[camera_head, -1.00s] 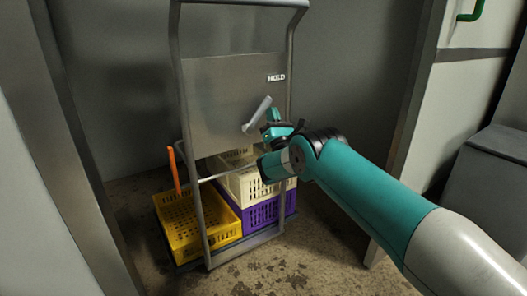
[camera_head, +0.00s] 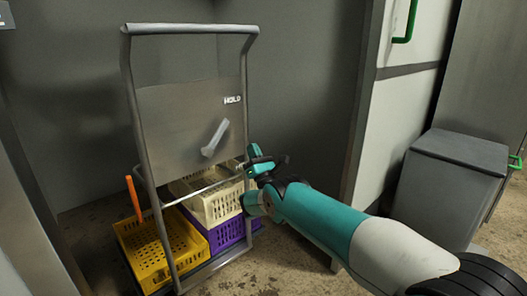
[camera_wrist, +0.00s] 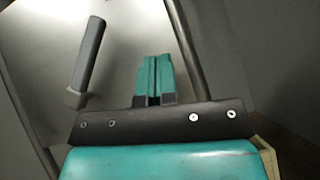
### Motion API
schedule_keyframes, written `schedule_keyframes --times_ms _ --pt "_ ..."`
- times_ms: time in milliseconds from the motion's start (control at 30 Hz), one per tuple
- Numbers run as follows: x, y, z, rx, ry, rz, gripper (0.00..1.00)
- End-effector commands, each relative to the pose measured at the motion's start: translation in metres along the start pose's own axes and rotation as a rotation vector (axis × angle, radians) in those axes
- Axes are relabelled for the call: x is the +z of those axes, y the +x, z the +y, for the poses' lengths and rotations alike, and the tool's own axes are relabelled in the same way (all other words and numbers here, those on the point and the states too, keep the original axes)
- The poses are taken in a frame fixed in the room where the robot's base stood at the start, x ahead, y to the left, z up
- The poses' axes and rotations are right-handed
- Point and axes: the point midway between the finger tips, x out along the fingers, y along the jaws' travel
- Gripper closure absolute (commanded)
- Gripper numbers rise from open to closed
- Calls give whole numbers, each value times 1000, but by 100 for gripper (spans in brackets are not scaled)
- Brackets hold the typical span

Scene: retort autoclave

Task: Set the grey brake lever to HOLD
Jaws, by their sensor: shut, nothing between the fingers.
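The grey brake lever (camera_head: 215,138) is on the metal panel (camera_head: 180,110) of the trolley, tilted with its upper end to the right. The white HOLD label (camera_head: 232,100) is above it and to the right. In the wrist view the lever (camera_wrist: 88,55) stands left of my gripper (camera_wrist: 154,62), with a clear gap between them. My gripper (camera_head: 254,157) is shut and empty, at the right upright of the trolley frame, below and to the right of the lever. The HOLD label is not visible in the wrist view.
The trolley's tubular frame (camera_head: 136,105) carries a yellow crate (camera_head: 150,265), a cream crate (camera_head: 218,207) and a purple crate (camera_head: 233,234). An orange handle (camera_head: 133,198) stands at its left. A grey bin (camera_head: 455,175) is at the right. The frame's right upright (camera_wrist: 184,45) is close to my gripper.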

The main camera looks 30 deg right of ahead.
Motion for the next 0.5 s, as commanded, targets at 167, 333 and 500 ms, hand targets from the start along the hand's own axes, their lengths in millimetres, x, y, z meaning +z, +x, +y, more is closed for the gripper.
schedule_keyframes --times_ms 167,333,500 --pt "10 -5 -6 -2 -1 0 100" --pt "11 -22 -19 -1 -2 -1 100" --pt "13 -29 -24 -1 -1 -2 100"
